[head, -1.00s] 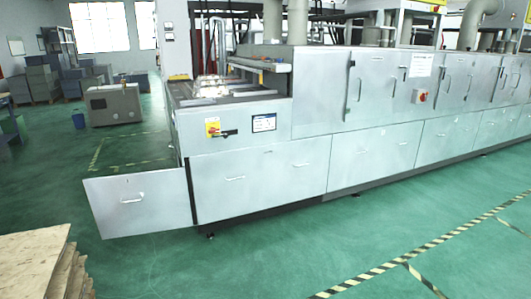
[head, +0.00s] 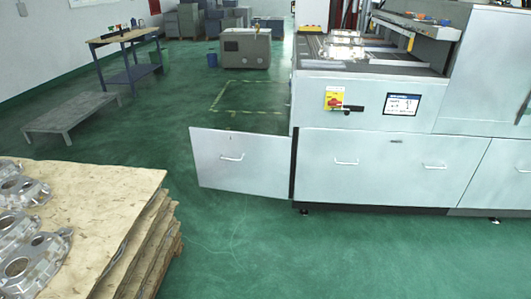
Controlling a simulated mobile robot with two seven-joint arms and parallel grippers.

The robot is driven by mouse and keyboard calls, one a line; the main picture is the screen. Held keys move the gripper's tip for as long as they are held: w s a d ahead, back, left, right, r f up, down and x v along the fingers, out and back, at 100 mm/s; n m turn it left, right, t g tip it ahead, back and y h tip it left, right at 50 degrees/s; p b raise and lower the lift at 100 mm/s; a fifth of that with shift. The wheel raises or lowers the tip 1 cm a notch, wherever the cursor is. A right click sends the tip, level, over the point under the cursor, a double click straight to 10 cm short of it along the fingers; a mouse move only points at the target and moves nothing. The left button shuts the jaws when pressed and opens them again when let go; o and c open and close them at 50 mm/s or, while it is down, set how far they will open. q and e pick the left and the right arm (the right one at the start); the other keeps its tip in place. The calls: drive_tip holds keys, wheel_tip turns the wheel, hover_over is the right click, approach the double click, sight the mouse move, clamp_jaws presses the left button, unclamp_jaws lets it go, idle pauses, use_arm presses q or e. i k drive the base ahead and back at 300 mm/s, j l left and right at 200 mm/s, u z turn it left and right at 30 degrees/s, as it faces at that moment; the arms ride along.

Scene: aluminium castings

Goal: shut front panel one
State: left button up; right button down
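A light grey front panel (head: 238,163) with a small bar handle stands out to the left of the machine's front left corner. Its right edge meets the machine at a dark vertical gap, and its left edge is free above the floor. It appears swung open. The machine (head: 370,118) has a closed panel (head: 345,185) with a similar handle directly to the right of it. Neither of my grippers shows in the head view.
A stack of wooden sheets (head: 105,215) with metal castings (head: 25,230) on top stands at the lower left. A low grey bench (head: 72,115) and a work table (head: 125,50) are farther back left. Green floor in front of the panel is clear.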

sight(257, 164)
drive_tip(key=i+l+u, duration=0.4)
drive_tip(key=i+u, duration=0.1)
drive_tip(key=i, duration=0.3)
drive_tip(key=i+l+u, duration=0.15)
drive_tip(key=i, duration=0.25)
drive_tip(key=i+l+u, duration=0.1)
drive_tip(key=i, duration=0.3)
drive_tip(key=i+u, duration=0.1)
drive_tip(key=i, duration=0.35)
drive_tip(key=i+l, duration=0.15)
drive_tip(key=i, duration=0.35)
drive_tip(key=i+l+u, duration=0.15)
drive_tip(key=i, duration=0.3)
drive_tip(key=i+l+u, duration=0.1)
drive_tip(key=i, duration=0.4)
